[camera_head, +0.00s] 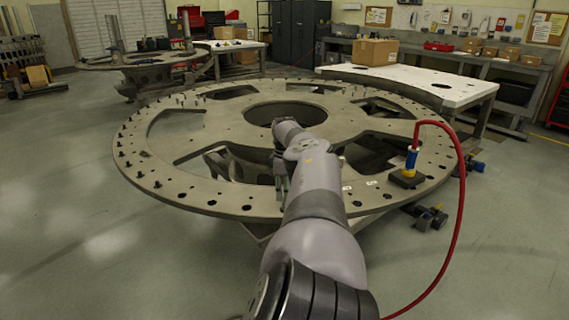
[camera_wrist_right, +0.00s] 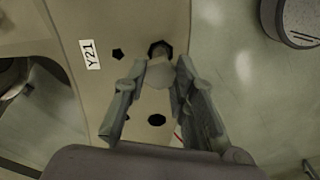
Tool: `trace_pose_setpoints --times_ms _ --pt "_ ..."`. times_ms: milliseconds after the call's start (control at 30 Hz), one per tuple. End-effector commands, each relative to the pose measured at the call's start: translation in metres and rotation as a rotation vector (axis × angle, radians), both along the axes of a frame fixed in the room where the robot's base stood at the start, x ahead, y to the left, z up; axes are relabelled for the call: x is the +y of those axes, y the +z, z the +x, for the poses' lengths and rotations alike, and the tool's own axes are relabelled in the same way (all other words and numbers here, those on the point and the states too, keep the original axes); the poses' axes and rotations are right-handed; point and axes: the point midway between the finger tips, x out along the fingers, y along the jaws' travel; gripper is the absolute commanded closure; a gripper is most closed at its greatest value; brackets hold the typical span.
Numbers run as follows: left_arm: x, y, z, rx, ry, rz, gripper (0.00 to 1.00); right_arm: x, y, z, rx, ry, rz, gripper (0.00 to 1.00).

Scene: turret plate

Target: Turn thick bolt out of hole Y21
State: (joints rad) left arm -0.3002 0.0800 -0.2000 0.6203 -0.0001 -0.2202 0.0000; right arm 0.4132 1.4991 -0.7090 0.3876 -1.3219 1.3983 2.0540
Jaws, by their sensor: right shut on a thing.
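The turret plate (camera_head: 250,130) is a large grey-brown ring with holes around its rim. In the right wrist view, the Y21 label (camera_wrist_right: 90,54) is stuck to the plate beside a small dark hole and a larger dark hole (camera_wrist_right: 154,46). A light grey thick bolt (camera_wrist_right: 162,77) with a hexagonal head is at that larger hole. My right gripper (camera_wrist_right: 160,67) is shut on the bolt head, one finger on each side. How deep the bolt sits is hard to tell. In the head view my arm partly hides the right gripper (camera_head: 281,178). My left gripper is out of view.
A blue and yellow tool (camera_head: 410,162) with a red hose stands on the plate's right rim. Small dark bolts stand along the left and far rim. A white-topped table (camera_head: 430,88) with a cardboard box (camera_head: 375,51) is behind. Open floor lies left.

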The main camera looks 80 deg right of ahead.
Motion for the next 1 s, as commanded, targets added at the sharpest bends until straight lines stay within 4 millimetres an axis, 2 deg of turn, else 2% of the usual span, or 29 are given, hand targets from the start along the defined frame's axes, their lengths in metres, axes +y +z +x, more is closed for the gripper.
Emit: trace_pose_setpoints --times_ms 1000 --pt "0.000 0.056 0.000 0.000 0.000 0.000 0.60 0.000 0.063 0.000 -0.001 -0.001 0.000 1.00"
